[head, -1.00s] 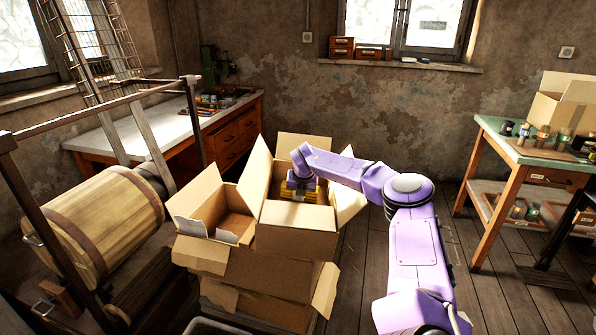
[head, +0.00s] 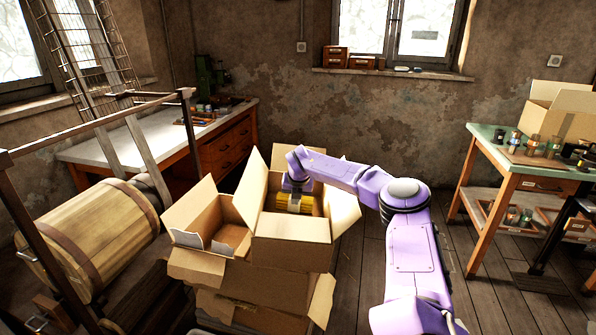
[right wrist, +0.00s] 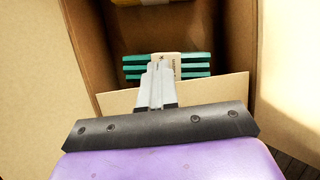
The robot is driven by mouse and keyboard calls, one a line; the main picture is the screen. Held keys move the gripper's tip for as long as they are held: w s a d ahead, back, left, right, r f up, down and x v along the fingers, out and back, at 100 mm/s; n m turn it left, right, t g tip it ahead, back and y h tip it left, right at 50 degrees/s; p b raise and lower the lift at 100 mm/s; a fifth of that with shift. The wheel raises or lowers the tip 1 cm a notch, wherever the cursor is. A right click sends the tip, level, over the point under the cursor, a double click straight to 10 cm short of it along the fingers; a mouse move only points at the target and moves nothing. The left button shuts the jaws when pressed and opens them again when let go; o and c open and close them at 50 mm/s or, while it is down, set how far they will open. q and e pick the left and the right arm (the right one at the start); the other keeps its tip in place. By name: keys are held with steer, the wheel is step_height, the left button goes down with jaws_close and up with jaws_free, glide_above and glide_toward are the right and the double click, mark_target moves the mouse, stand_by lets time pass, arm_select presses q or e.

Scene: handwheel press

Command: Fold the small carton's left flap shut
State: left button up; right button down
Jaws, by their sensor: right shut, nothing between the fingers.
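Two open brown cartons stand side by side on a stack. The right-hand one (head: 291,229) has raised flaps and yellow contents (head: 311,206). Its left flap (head: 250,186) stands up, leaning outward toward the left-hand carton (head: 207,229). I cannot tell for sure which carton is the small one. My right gripper (head: 294,203) points down into the right-hand carton, shut and empty. In the right wrist view its fingers (right wrist: 158,68) are together above a cardboard flap, with green-edged items (right wrist: 195,66) beyond. My left gripper is out of view.
More cartons (head: 262,285) lie under the two open ones. Floor (head: 470,235) shows between.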

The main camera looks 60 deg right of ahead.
arm_select(q)
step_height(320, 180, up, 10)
steer(key=p, duration=0.8)
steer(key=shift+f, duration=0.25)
arm_select(e)
steer(key=w+d+r, duration=0.2)
steer(key=d+r, duration=0.4)
steer(key=r, duration=0.3)
steer(key=shift+w, duration=0.4)
steer(key=shift+d+r, duration=0.1)
